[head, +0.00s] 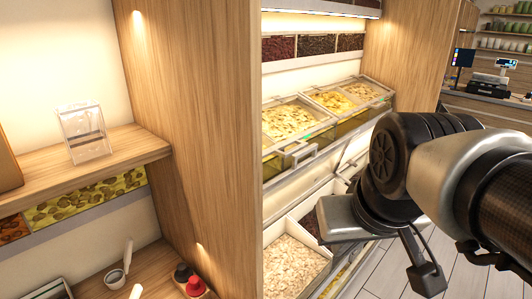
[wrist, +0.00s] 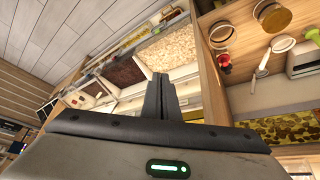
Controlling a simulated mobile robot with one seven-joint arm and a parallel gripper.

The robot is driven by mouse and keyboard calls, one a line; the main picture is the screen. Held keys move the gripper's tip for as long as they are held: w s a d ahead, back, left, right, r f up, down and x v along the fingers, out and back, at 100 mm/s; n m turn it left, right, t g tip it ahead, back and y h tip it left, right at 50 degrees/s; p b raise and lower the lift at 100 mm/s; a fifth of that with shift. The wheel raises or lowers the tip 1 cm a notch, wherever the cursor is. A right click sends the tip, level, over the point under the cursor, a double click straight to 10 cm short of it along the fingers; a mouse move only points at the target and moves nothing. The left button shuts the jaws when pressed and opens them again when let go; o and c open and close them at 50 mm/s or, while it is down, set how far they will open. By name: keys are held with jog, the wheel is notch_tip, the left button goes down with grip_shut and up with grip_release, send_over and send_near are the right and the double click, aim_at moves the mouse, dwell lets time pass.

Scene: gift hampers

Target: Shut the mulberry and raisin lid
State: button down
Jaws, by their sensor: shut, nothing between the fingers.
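No label is legible, so I cannot tell which lid is the mulberry and raisin one. In the head view a row of clear-lidded bins (head: 312,148) holds pale and yellow dried pieces. Below it are a bin of whitish flakes (head: 290,268) and a dark-brown bin, partly hidden by my arm. The wrist view shows the flakes (wrist: 168,45) and the dark-brown contents (wrist: 118,76) beyond my fingers. My gripper (wrist: 160,78) is shut and empty, apart from the bins as far as I can see. Its fingertips are not clear in the head view.
A tall wooden panel (head: 205,130) divides the bins from a left shelf with a clear acrylic holder (head: 85,132). Tiled floor (head: 400,272) is free at the right, with a till counter (head: 487,100) beyond.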

jog(key=w+a+f+n+y+b, duration=0.1)
jog(key=w+a+n+y+b, duration=0.2)
jog(key=w, duration=0.9)
jog(key=w+a+f+n+b, duration=0.1)
jog(key=w+a+n, duration=0.25)
jog(key=w, duration=0.95)
jog(key=w+a+f+n+y+b, duration=0.15)
jog(key=w+a, duration=0.25)
jog(key=w, duration=0.8)
jog(key=shift+y, duration=0.35)
jog(key=f, duration=0.2)
jog(key=w+a+f, duration=0.1)
jog(key=f, duration=0.2)
jog(key=w+a+f, duration=0.1)
jog(key=f, duration=0.1)
jog(key=shift+a+f, duration=0.15)
jog(key=shift+f, duration=0.2)
jog(key=shift+s+d+f, duration=0.2)
jog(key=shift+d, duration=0.05)
jog(key=shift+f, duration=0.1)
